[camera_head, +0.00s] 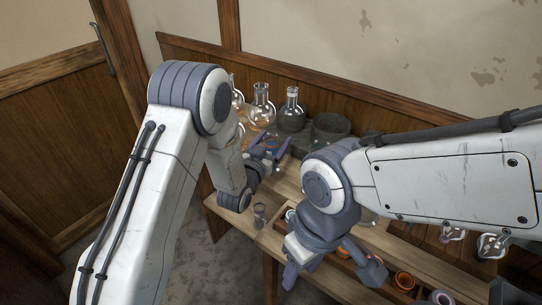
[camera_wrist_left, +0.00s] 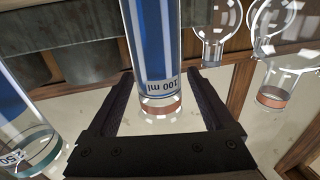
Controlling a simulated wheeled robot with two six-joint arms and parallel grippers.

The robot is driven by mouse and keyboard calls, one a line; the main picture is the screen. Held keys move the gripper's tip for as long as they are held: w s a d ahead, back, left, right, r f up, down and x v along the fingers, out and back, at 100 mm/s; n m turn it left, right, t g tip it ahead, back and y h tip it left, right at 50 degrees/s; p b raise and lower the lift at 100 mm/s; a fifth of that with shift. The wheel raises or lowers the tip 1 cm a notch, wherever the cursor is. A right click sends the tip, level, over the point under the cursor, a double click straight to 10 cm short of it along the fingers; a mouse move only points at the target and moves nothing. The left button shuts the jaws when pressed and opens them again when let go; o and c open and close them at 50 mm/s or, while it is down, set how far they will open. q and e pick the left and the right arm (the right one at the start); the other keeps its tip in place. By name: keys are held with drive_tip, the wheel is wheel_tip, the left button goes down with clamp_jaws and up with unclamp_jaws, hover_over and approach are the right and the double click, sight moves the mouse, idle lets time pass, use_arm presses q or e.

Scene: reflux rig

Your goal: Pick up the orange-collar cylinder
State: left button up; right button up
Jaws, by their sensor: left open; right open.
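In the left wrist view, a clear cylinder (camera_wrist_left: 157,55) with a blue stripe, a "100 ml" mark and an orange collar (camera_wrist_left: 160,105) shows between the two fingers of my left gripper (camera_wrist_left: 166,78). The fingers are open, with a gap on each side of it; I cannot tell how deep between them it is. In the head view my left gripper (camera_head: 268,149) is over the back of the bench, and the cylinder cannot be made out there. My right gripper (camera_head: 330,267) is open and empty over the front of the bench.
A teal-collared cylinder (camera_wrist_left: 25,130) stands left of the left fingers. Round flasks (camera_wrist_left: 215,35) are at the right. In the head view, flasks (camera_head: 262,109) and a grey round vessel (camera_head: 330,126) line the back.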

use_arm(q)
drive_tip(key=shift+w+d, duration=0.25)
drive_tip(key=shift+w, duration=0.4)
clamp_jaws()
drive_tip(key=shift+r, duration=0.2)
wheel_tip(320, 180, up, 10)
drive_tip(key=shift+f, duration=0.25)
idle(0.6)
